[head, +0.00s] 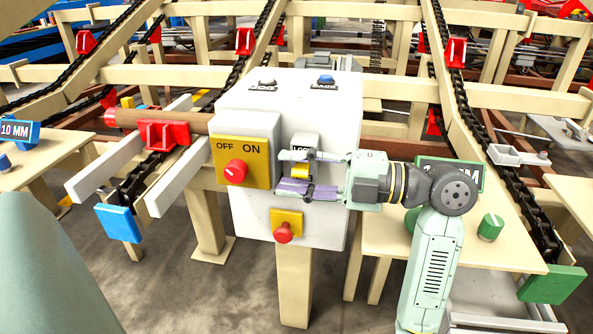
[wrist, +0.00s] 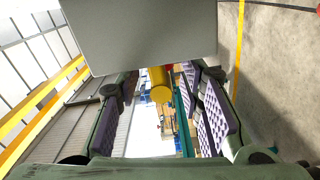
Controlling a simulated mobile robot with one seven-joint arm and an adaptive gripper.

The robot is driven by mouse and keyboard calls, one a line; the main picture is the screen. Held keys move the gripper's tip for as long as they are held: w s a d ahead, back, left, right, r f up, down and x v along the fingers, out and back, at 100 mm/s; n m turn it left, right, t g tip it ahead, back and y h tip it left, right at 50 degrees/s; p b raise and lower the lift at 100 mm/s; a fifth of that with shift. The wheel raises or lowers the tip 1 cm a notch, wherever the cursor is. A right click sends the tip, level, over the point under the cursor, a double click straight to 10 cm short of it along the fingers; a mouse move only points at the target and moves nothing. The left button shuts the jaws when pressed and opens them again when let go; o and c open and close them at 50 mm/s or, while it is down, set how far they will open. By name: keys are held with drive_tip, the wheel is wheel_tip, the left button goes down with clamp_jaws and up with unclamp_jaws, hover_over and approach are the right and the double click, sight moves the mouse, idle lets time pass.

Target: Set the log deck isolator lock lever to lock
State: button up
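A white control box (head: 250,105) stands on a cream post in the head view. Its front has a partly covered label reading "LO…" (head: 301,149). Just below the label, a short yellow lever (head: 299,172) shows between the purple-padded fingers of my gripper (head: 284,173). In the wrist view, the lever's round yellow end (wrist: 160,94) is between the two fingers, with a gap on each side. My gripper is open and comes from the right around the lever, not closed on it. My fingers hide part of the lever's mount, and I cannot tell its setting.
Left of my gripper is a yellow OFF/ON plate with a red knob (head: 236,172). Below is a red push button (head: 283,232). A table (head: 490,250) stands at the right; chain conveyors run behind.

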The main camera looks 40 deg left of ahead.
clamp_jaws()
idle(0.4)
drive_tip(key=m, duration=0.2)
drive_tip(key=r+m, duration=0.1)
drive_tip(key=m, duration=0.1)
drive_tip(key=shift+w, duration=0.15)
drive_tip(key=shift+r, duration=0.1)
unclamp_jaws()
idle(0.6)
